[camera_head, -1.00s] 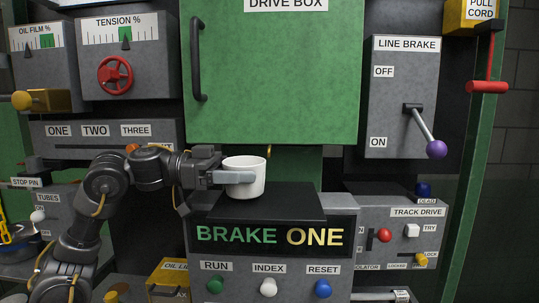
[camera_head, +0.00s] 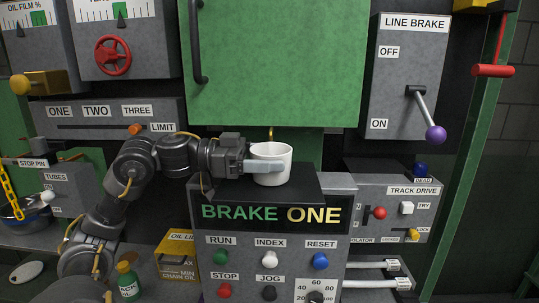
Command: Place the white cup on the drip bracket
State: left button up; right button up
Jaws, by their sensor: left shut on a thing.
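The white cup (camera_head: 272,152) is upright above the black shelf-like top (camera_head: 230,205) of the BRAKE ONE box. My left gripper (camera_head: 264,166) comes in from the left and is shut on the cup's side, one finger across its front. A small brass spout or hook (camera_head: 270,133) hangs just above and behind the cup's rim. I take the black top to be the drip bracket, but no label shows this. I cannot tell whether the cup's base touches it. My right gripper is out of view.
The green drive box door (camera_head: 280,60) hangs above the cup. The LINE BRAKE lever (camera_head: 425,115) with its purple knob is to the right. Buttons, including the green RUN button (camera_head: 220,257), are below.

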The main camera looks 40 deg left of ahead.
pick_arm(q)
jog(key=o, duration=1)
jog(key=shift+d+f, duration=0.1)
jog(key=shift+r, duration=0.3)
jog(key=s+a+b, duration=0.1)
jog(key=s+a+f+b, duration=0.1)
jog(key=a+b, duration=0.1)
jog(key=b+v, duration=0.1)
jog(key=v, duration=0.1)
jog(key=b+v, duration=0.2)
jog(key=v, duration=0.1)
jog(key=b+v, duration=0.1)
jog(key=v, duration=0.2)
jog(key=shift+s+a+r, duration=0.15)
jog(key=shift+s+r, duration=0.1)
jog(key=shift+r, duration=0.15)
